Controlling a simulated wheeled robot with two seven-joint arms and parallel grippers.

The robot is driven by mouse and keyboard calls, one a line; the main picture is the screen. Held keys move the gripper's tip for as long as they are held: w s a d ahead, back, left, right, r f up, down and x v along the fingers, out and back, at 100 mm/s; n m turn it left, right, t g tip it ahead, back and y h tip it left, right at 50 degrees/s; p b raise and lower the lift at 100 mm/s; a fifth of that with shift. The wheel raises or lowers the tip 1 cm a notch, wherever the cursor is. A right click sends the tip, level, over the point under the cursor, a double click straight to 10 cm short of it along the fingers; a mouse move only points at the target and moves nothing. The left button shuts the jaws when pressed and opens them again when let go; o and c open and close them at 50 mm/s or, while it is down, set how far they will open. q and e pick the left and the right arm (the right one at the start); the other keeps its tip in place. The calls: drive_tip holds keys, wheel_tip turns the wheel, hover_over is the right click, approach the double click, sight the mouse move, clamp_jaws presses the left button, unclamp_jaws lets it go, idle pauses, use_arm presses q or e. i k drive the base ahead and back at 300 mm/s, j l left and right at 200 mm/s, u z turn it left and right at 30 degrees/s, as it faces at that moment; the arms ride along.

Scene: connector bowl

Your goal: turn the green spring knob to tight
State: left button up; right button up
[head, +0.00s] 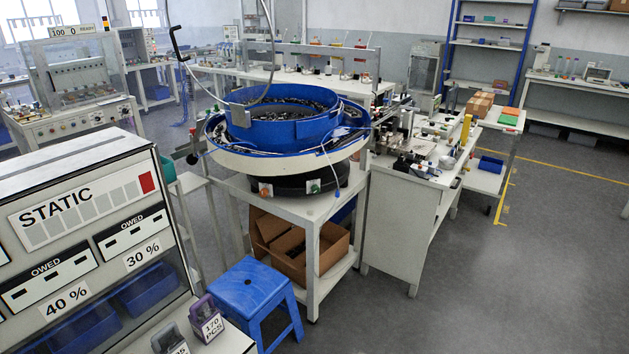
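The green knob (314,187) is on a pale plate at the front of the black base (330,177) under the blue vibratory bowl (290,118). It is small here, and I cannot read its setting or any tight mark. An orange knob (265,190) is on a similar plate to its left. The bowl holds many small dark parts, and a pale cable hangs over its right rim. Neither of my grippers is in view, and nothing touches the green knob.
The bowl stands on a white table (318,207) with cardboard boxes (300,250) on its lower shelf. A blue stool (250,292) stands in front. A cabinet marked STATIC (75,215) fills the left foreground. A white bench (415,200) adjoins the right. Grey floor (480,285) is clear at right.

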sight(316, 189)
drive_tip(key=i+l+u, duration=0.15)
drive_tip(key=i+l, duration=0.3)
drive_tip(key=i+l+u, duration=0.15)
drive_tip(key=i+l, duration=0.3)
drive_tip(key=i+l+u, duration=0.1)
drive_tip(key=i+l, duration=0.25)
drive_tip(key=l, duration=0.35)
